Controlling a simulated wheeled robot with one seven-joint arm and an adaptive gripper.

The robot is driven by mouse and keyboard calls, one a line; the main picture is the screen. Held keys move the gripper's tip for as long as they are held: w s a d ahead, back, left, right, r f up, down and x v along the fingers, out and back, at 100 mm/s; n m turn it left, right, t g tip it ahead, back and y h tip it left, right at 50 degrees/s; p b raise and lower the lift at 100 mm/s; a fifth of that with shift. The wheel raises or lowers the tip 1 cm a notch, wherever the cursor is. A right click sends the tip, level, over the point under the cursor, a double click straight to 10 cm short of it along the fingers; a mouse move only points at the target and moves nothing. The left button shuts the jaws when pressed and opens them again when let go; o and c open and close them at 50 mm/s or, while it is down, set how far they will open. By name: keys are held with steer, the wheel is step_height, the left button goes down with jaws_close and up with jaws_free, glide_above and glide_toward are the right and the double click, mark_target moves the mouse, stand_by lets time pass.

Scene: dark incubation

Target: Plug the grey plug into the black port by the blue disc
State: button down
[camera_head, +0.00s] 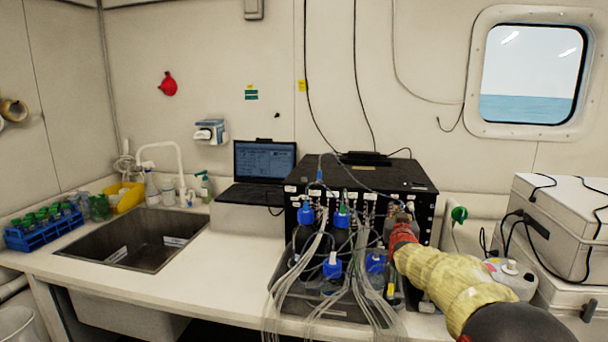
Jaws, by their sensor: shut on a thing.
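My gripper (404,219) is at the end of my arm, which reaches in from the lower right. It is in front of the right part of the black rack unit (424,205). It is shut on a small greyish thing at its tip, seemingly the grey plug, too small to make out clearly. The black port and the blue disc cannot be told apart among the small fittings and cables on the unit's front. Whether the plug touches the unit cannot be told.
Blue-capped bottles (332,268) with many thin tubes stand in a grey tray (285,308) before the unit. A laptop (264,163) stands to the left, then a sink (140,242). White cases (560,220) stand at right. Bare counter (205,285) lies left of the tray.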

steer(key=shift+w+d, duration=0.15)
steer(key=shift+w, duration=0.5)
stand_by(0.9)
steer(key=c, duration=1.8)
jaws_free()
steer(key=s+a+r+n+g+y+p, duration=0.15)
steer(key=s+a, duration=0.25)
steer(key=s, duration=0.6)
steer(key=s+a+f+g+y+p, duration=0.15)
steer(key=s+a, duration=0.35)
steer(key=s, duration=0.6)
steer(key=s+a+r+n+g+y+p, duration=0.15)
steer(key=s+a, duration=0.25)
steer(key=s, duration=0.6)
steer(key=s+a+f+g+p, duration=0.1)
steer(key=s+f+g, duration=0.1)
steer(key=s, duration=0.7)
steer(key=s+f+g, duration=0.3)
steer(key=s, duration=0.7)
steer(key=s+a+f+g+p, duration=0.1)
steer(key=s+f+g, duration=0.1)
steer(key=s, duration=0.8)
steer(key=shift+a+f+p, duration=0.3)
steer(key=shift+a+f, duration=0.05)
steer(key=shift+f, duration=0.15)
